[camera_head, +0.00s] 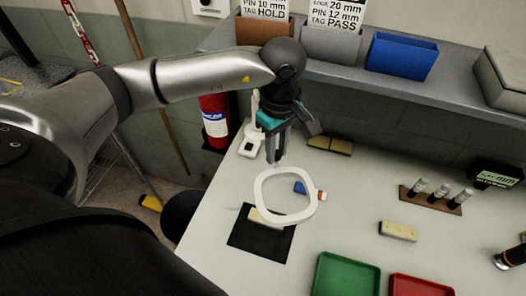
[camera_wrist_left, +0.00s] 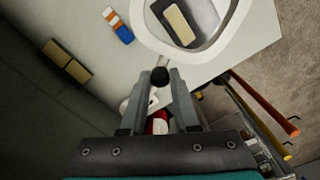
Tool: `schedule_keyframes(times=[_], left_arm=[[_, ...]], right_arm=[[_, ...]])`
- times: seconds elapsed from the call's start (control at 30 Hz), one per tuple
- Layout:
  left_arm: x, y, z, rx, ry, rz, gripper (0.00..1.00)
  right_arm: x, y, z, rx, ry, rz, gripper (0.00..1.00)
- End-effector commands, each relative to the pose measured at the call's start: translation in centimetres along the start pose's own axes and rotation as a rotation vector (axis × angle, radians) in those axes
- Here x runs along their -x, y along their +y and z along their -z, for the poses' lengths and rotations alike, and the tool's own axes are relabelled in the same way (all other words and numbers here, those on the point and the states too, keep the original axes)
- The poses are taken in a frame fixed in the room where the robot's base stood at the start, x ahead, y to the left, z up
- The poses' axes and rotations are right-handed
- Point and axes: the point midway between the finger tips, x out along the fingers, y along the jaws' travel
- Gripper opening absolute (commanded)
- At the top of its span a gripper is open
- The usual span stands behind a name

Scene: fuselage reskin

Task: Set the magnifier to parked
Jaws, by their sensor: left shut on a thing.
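The magnifier's white ring-shaped head (camera_head: 259,196) hangs over the workbench, above a black mat (camera_head: 243,240). Its white base (camera_head: 247,147) stands at the bench's left back edge. My left gripper (camera_head: 281,162) comes down from above and is shut at the far side of the ring. In the left wrist view the fingertips (camera_wrist_left: 161,77) close on a small dark knob by the ring's edge, and the white ring (camera_wrist_left: 150,38) is just beyond them. The joint between ring and arm is mostly hidden by my gripper. My right gripper is not in view.
A yellowish block lies on the mat, partly behind the ring. A blue and orange item (camera_head: 320,195) lies beside the ring. Green (camera_head: 346,277) and red (camera_head: 420,286) trays stand in front. A rack of cylinders (camera_head: 431,199) is at right. A shelf with bins (camera_head: 402,56) runs along the back.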

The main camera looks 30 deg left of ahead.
Motion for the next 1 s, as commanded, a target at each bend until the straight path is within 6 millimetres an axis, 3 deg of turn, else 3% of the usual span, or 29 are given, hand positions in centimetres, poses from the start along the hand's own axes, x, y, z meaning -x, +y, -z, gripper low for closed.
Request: schedule_keyframes(times=[0.1, 0.23, 0.6, 0.63, 0.9, 1.0], left_arm=[[-0.1, 2.0, -0.8, 0.071, 0.0, -0.008, 0.0], [0.0, 3.1, -1.4, 0.125, 0.002, -0.005, 0.0], [0.1, 3.4, -1.5, 0.145, 0.004, -0.002, 0.0], [0.1, 3.4, -1.5, 0.145, 0.004, -0.002, 0.3], [0.1, 3.4, -1.5, 0.144, 0.003, -0.001, 0.6], [0.1, 3.4, -1.5, 0.143, 0.002, -0.001, 0.6]], right_arm=[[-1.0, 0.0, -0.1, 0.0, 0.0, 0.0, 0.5], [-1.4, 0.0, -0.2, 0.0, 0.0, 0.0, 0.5], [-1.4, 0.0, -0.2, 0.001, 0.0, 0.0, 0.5], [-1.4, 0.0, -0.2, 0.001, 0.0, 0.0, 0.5], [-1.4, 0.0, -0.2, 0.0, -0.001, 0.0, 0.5], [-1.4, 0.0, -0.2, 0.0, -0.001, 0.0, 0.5]])
